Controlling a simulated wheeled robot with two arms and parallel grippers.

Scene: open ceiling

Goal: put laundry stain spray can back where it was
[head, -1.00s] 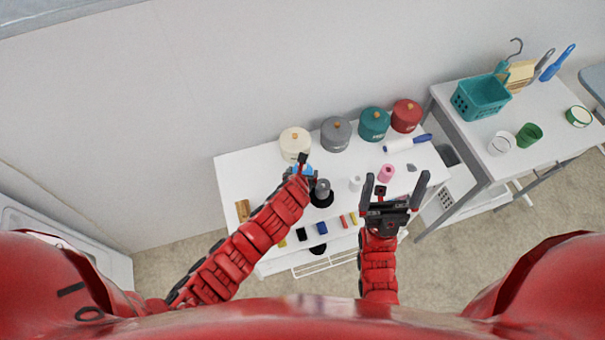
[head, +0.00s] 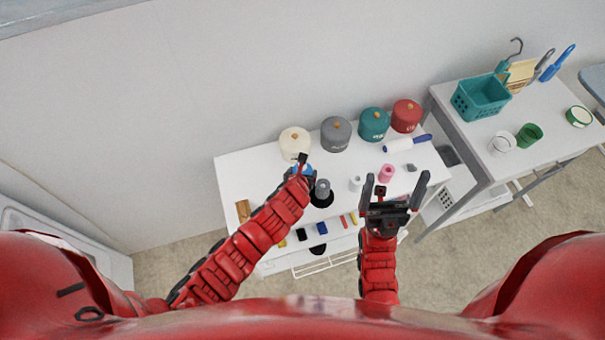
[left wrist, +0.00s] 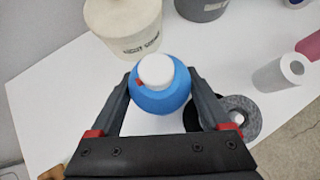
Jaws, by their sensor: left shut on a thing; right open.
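The laundry stain spray can is blue with a white cap (left wrist: 157,78) and stands upright between the fingers of my left gripper (left wrist: 157,98). In the left wrist view the two fingers press on its sides. In the head view only a bit of the blue can (head: 304,170) shows beside my left gripper (head: 296,168), over the white table (head: 235,178). Whether its base touches the table is hidden. My right gripper (head: 401,192) is open and empty above the table's right front part.
Cream (head: 295,142), grey (head: 336,134), teal (head: 374,124) and red (head: 406,115) canisters line the table's back. A black-and-grey round object (head: 321,194) stands just right of the can. A white roll (head: 355,183) and pink roll (head: 386,173) stand farther right.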

